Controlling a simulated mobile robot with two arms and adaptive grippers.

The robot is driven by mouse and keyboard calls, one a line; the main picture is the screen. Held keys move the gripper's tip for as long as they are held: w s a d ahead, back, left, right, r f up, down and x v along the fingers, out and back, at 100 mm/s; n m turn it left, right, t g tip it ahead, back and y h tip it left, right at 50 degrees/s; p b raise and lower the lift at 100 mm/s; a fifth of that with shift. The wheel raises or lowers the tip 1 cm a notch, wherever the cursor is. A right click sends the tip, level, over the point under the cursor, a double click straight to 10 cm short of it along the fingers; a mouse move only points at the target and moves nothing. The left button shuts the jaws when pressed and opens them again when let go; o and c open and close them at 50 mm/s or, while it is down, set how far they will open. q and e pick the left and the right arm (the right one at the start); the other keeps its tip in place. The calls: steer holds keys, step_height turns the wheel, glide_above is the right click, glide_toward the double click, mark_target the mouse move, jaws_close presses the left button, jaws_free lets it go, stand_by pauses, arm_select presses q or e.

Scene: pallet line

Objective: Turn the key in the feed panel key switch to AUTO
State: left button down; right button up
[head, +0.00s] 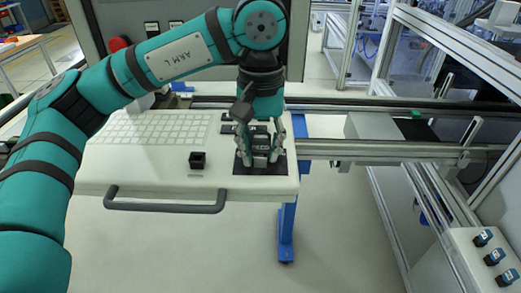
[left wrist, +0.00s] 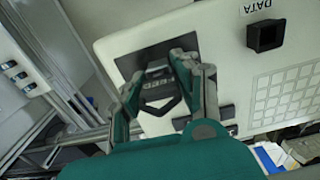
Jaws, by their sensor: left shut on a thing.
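My left gripper (head: 262,150) points down at the right end of a white board (head: 150,176). Its fingers are shut on a grey and black block (head: 261,160) at a dark square plate (head: 262,182). In the left wrist view the block (left wrist: 158,88) sits between the two fingertips (left wrist: 157,75), with a dark loop-shaped part on its near side. I cannot tell whether the block is seated on the plate or just above it. I cannot make out a key, a key switch or an AUTO mark in either view. My right gripper is not in view.
A grey handle (head: 165,207) runs along the board's front. A white box with several blue-topped controls (head: 495,257) is at the lower right. Aluminium rails (head: 370,150) run beyond the board.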

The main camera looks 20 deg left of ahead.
arm_select(q)
steer(key=shift+f+m+b, duration=0.15)
steer(key=shift+m+b, duration=0.25)
steer(key=shift+m, duration=0.5)
steer(key=m+b, duration=0.1)
steer(key=m, duration=0.6)
steer(key=shift+c, duration=2.1)
jaws_free()
steer(key=shift+r, duration=0.25)
steer(key=shift+r+p, duration=3.1)
steer(key=shift+r, duration=0.35)
